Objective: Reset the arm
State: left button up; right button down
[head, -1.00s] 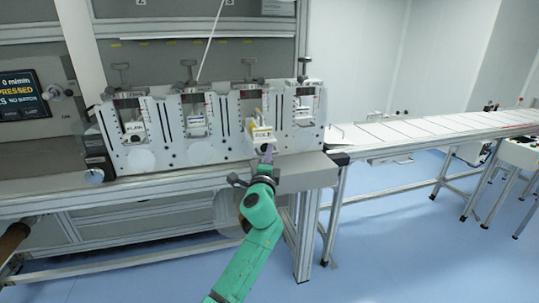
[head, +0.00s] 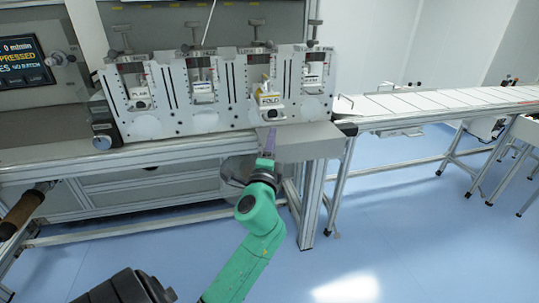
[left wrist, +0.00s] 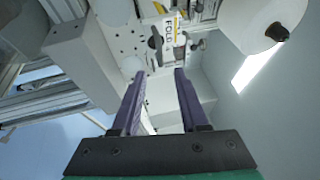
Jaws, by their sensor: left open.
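My left arm is green and comes up from the bottom middle of the head view. My left gripper (head: 270,136) has purple fingers and is just below the yellow and white FOLD block (head: 268,97) on the machine's white panel (head: 215,120). In the left wrist view the two fingers of the left gripper (left wrist: 158,76) stand apart with nothing between them. The panel with the FOLD label shows beyond the fingertips, at the top of that view. My right gripper is not in view.
A grey box-shaped ledge (head: 310,142) sits at the panel's lower right, close to the gripper. A conveyor (head: 440,103) runs off to the right. A screen (head: 18,62) stands at the left. The blue floor in front is open.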

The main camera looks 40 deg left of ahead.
pick_arm(q)
jog(key=v, duration=0.4)
jog(key=shift+s+b, duration=0.1)
jog(key=shift+b, duration=0.2)
